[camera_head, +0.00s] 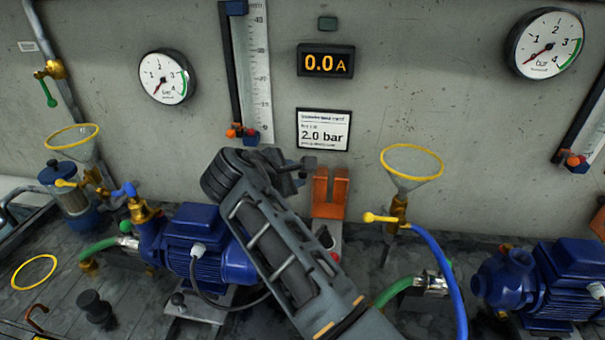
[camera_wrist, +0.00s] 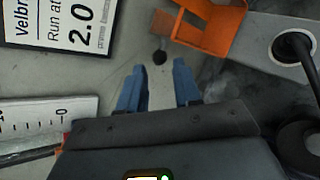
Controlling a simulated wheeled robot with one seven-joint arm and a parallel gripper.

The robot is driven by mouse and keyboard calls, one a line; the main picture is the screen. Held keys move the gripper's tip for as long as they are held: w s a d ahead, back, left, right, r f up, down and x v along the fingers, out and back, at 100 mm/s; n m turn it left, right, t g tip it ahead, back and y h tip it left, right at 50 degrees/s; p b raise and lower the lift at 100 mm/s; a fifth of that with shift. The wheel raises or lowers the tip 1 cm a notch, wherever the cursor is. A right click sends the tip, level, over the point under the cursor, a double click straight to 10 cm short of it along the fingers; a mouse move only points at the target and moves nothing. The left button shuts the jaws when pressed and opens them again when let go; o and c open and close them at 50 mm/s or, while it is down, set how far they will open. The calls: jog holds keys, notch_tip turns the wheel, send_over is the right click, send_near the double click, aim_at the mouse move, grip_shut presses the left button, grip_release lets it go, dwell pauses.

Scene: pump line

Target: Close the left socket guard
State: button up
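An orange socket guard (camera_head: 329,192) stands upright against the wall in the middle of the head view, just right of my gripper (camera_head: 303,170). It has a notch in its top and looks raised. In the wrist view the orange guard (camera_wrist: 216,26) is at the top, above and right of my gripper (camera_wrist: 160,78). The two blue fingers are apart with nothing between them. A small dark knob (camera_wrist: 160,57) shows just beyond the fingertips. A grey box with a black plug in a round socket (camera_wrist: 293,46) is at the right. My arm partly hides the guard's base.
A blue pump (camera_head: 195,240) with a cable sits left of my arm. A yellow-rimmed funnel (camera_head: 412,170) with a yellow-handled valve and blue hose stands at right. Another orange part (camera_head: 598,222) is at the right edge. A pressure sign (camera_head: 323,130) hangs above the guard.

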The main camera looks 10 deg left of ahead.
aim_at(301, 175)
jog(key=shift+x, duration=1.7)
jog(key=shift+a, duration=0.1)
grip_shut()
